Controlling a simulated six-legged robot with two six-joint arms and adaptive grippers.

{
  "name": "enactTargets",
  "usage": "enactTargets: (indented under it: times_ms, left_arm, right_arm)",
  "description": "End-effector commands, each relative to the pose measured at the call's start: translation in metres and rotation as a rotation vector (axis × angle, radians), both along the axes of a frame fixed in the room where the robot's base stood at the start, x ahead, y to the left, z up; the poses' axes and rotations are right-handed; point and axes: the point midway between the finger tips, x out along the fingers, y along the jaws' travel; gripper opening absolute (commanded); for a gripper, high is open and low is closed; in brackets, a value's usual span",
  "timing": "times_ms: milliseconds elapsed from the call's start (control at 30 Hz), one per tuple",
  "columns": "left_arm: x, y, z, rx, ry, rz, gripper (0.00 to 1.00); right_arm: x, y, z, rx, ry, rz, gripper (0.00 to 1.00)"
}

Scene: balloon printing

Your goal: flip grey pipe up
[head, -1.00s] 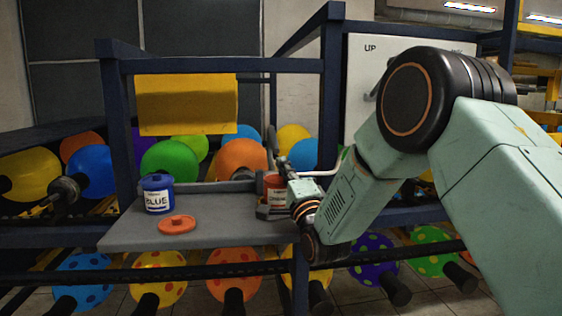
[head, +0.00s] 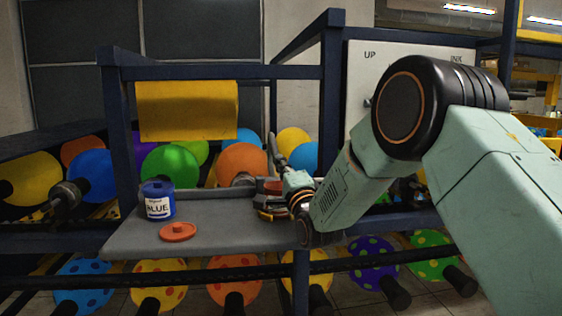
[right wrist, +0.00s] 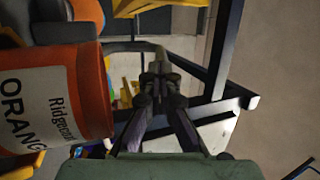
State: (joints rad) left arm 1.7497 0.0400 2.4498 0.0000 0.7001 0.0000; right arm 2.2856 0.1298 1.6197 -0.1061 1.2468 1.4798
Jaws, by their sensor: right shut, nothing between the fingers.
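My right gripper (head: 275,145) is shut and empty, its fingers pointing up and left above the right end of the grey shelf (head: 215,215). In the right wrist view its closed fingers (right wrist: 159,75) point toward the blue frame, beside an orange ink can (right wrist: 60,95). In the head view that can (head: 271,187) is partly hidden behind the gripper. I cannot clearly make out the grey pipe; my right arm covers the area right of the gripper. My left gripper is not in view.
A blue ink can (head: 158,201) and an orange lid (head: 178,232) are on the shelf's left part. A white panel (head: 360,90) marked UP and INK stands behind my right arm. Blue frame posts (head: 331,100) and several balloons surround the shelf.

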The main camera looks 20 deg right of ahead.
Motion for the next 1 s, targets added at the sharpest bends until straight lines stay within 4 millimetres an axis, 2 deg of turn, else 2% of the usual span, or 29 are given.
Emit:
enactTargets:
  times_ms: [33,233,1000]
  left_arm:
    - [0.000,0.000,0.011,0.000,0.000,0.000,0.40]
    - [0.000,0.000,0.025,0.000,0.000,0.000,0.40]
    - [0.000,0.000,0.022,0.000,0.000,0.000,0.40]
  right_arm:
    - [0.001,0.000,0.009,0.003,0.014,0.000,0.00]
    - [0.007,-0.002,0.017,0.015,0.063,0.000,0.00]
    - [0.009,-0.003,0.017,0.015,0.063,-0.001,0.00]
